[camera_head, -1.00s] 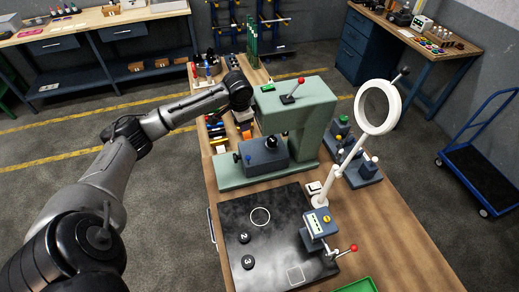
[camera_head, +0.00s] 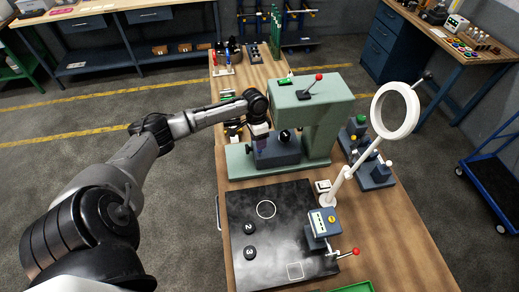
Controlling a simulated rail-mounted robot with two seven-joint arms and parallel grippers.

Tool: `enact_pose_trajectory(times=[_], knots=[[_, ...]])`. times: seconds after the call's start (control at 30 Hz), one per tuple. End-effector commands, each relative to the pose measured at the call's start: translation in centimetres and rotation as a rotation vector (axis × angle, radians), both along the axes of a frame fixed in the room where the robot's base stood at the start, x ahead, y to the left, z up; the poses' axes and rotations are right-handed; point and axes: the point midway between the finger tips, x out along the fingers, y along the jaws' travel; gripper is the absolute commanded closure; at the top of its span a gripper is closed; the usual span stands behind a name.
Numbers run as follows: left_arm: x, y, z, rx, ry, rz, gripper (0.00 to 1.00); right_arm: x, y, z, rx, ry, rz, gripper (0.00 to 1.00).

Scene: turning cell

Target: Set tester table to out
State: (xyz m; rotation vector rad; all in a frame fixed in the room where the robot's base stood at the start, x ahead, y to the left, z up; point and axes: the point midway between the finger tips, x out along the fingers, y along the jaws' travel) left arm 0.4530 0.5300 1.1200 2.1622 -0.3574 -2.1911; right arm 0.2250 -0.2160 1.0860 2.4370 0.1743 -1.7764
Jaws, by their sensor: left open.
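The tester (camera_head: 322,125) is a pale green C-shaped machine with a red-knobbed lever on top. Its table (camera_head: 286,152) is a blue-grey block on the green base, below the overhanging head. A black round piece (camera_head: 284,135) sits on top of the block. My left gripper (camera_head: 261,147) points down at the left end of the block, where a small handle stood in view before. The gripper is open; its fingers cover that handle, and I cannot tell whether they touch it. My right gripper is out of view.
A black plate (camera_head: 240,208) with pucks marked 2 and 3 lies in front of the tester. A white ring magnifier (camera_head: 411,112) and a small blue-grey device (camera_head: 322,224) stand to the right. A green tray (camera_head: 355,287) is at the front edge.

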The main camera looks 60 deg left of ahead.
Motion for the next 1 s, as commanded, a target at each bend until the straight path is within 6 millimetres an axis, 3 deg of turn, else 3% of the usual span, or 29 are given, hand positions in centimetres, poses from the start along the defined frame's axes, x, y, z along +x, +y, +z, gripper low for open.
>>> enact_pose_trajectory(times=[0.2, 0.4, 0.83, 1.0], knots=[[-0.1, -0.6, -3.2, 0.000, 0.001, 0.001, 0.53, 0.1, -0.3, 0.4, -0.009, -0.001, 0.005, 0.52], [-0.1, -0.9, -4.8, 0.000, 0.000, 0.001, 0.53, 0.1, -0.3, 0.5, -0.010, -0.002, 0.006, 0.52], [-0.1, -1.0, -5.4, 0.001, 0.000, 0.000, 0.53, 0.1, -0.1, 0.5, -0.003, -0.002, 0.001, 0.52], [-0.1, -1.0, -5.4, 0.001, 0.000, 0.000, 0.68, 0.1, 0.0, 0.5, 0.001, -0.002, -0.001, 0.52]])
